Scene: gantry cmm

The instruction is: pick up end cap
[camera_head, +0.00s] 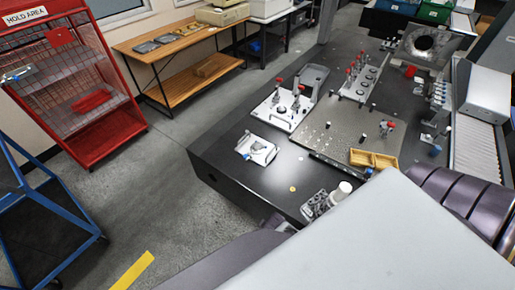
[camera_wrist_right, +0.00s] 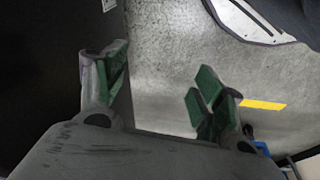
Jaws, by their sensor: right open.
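I cannot tell for sure which thing is the end cap. A small round tan disc (camera_head: 292,189) lies flat on the dark table near its front edge in the head view. A white cylinder (camera_head: 343,190) stands to its right, next to a grey block with several holes (camera_head: 318,205). My right gripper (camera_wrist_right: 158,90) is open in the right wrist view, its green-padded fingers wide apart with nothing between them. Grey floor shows beyond the fingers. My left gripper is not in view.
The dark table (camera_head: 225,165) carries a white fixture (camera_head: 257,150), a plate with red-handled clamps (camera_head: 284,107), a perforated metal plate (camera_head: 335,135) and a yellow wooden tray (camera_head: 373,159). A red cage (camera_head: 80,90) and blue cart (camera_head: 45,215) stand left. The table's front left is mostly clear.

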